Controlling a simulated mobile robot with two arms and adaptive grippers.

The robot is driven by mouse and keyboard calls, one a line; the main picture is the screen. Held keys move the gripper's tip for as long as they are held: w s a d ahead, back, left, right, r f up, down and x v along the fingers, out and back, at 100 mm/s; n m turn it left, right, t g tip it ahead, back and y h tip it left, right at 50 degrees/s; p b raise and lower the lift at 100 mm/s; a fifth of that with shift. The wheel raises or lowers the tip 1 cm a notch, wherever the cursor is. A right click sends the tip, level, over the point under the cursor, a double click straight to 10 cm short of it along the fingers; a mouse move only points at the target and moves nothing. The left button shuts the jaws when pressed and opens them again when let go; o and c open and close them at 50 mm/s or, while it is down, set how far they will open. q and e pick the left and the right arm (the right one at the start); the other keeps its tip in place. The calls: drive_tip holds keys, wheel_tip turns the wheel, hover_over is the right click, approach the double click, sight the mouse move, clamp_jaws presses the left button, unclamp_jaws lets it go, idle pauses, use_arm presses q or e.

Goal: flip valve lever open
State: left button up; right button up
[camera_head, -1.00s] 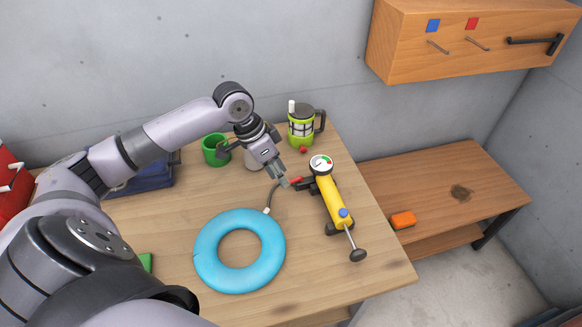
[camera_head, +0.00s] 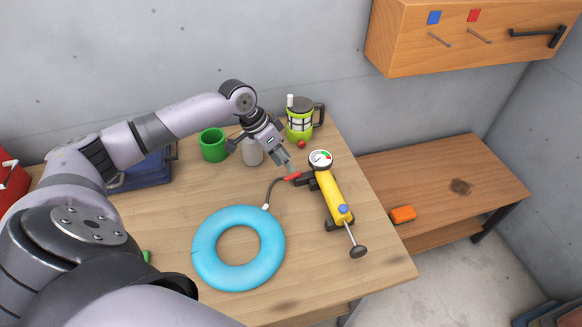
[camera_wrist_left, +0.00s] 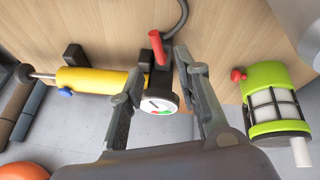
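A yellow hand pump (camera_head: 332,196) with a round gauge (camera_head: 320,159) lies on the workbench. A small red valve lever (camera_head: 292,177) sits beside the gauge, where a dark hose leads to a blue ring float (camera_head: 207,258). My left gripper (camera_head: 289,168) is just behind the lever, pointing down at it. In the left wrist view the gripper (camera_wrist_left: 160,66) is open, with a gap between its fingers. The red lever (camera_wrist_left: 157,46) stands in line with that gap, near the fingertips. I cannot tell whether a finger touches it. My right gripper is not in view.
A lime-green lantern-like jug (camera_head: 299,123), a green cup (camera_head: 213,146) and a pale bottle (camera_head: 252,153) stand at the back of the workbench (camera_head: 365,272). A wooden cabinet (camera_head: 460,45) hangs above.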

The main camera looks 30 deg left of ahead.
sight(292, 178)
use_arm(q)
drive_tip(key=shift+x, duration=2.35)
drive_tip(key=shift+r, duration=0.1)
clamp_jaws()
